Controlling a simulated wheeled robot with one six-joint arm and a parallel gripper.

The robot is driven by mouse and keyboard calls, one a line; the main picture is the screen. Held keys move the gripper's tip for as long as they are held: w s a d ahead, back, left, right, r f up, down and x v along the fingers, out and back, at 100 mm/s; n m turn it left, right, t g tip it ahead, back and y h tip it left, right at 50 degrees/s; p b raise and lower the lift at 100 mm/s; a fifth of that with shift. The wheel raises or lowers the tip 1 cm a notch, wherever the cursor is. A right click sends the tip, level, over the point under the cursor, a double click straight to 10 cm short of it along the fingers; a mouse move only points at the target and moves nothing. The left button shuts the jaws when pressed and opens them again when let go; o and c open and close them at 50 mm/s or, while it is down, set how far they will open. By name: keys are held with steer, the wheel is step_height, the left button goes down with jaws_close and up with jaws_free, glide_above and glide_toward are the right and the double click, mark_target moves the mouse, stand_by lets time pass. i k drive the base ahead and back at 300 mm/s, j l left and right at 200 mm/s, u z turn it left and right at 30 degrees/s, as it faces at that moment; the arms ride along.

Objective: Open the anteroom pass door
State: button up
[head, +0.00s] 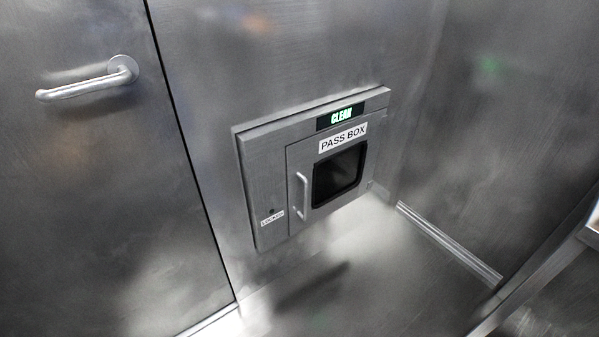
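The pass box (262,185) is a steel unit set in the metal wall, in the middle of the head view. Its door (297,160) is shut and has a dark window (339,176) and a vertical bar handle (301,196) on its left side. A "PASS BOX" label (343,138) is above the window, and a lit green "CLEAN" sign (341,116) is above that. A small "LOCKED" label (272,217) is at the lower left, below a small dark dot (271,211). My gripper is not in view.
A large steel door (90,190) with a lever handle (95,84) is at the left, shut. A rail (448,243) runs low at the right. A pale edge (590,236) shows at the far right. Clear floor (370,270) lies below the pass box.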

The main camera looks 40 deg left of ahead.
mark_target(344, 155)
steer(key=u, duration=1.25)
